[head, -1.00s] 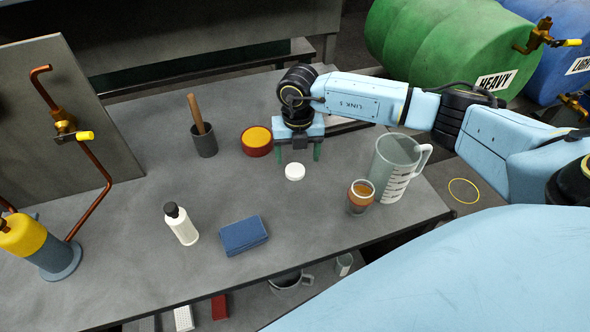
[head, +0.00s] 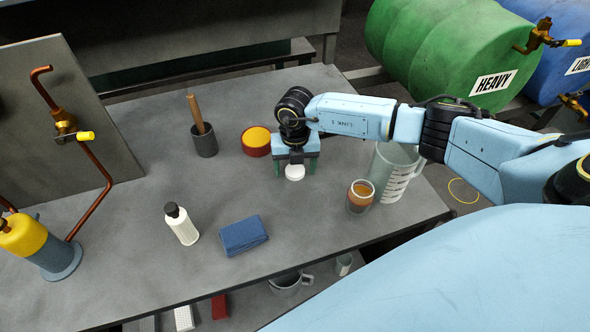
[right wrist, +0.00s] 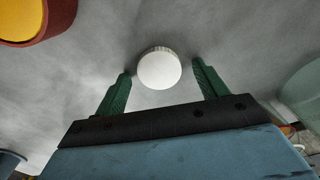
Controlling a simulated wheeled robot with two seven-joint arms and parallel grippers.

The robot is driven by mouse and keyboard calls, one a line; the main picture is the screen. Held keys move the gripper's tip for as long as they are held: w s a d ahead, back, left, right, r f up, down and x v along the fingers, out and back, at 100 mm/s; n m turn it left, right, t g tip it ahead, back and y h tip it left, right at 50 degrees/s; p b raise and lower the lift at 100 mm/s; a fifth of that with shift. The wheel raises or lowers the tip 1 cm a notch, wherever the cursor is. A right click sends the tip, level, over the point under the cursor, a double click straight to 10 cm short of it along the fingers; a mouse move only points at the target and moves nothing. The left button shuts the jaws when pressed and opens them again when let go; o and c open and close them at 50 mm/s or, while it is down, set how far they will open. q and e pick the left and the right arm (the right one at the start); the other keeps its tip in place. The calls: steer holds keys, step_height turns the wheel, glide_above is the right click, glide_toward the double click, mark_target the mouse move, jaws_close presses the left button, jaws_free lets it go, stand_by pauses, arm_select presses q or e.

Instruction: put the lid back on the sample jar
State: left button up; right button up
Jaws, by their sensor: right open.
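The white round lid (head: 294,172) lies flat on the grey table. It also shows in the right wrist view (right wrist: 159,69). The open sample jar (head: 360,196), with amber-brown contents, stands upright to the right of the lid. My right gripper (head: 294,175) is open above the table at the lid, its green fingers on either side of it. In the right wrist view the lid lies between and slightly beyond the fingertips (right wrist: 162,72), with a gap on both sides. My left gripper is not in view.
A clear measuring jug (head: 397,170) stands close behind the jar. A red tin with yellow contents (head: 257,141) is just left of my right gripper. The front middle is clear.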

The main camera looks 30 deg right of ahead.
mark_target(295, 171)
steer(key=c, duration=1)
step_height(295, 171, up, 10)
steer(key=shift+r, duration=0.1)
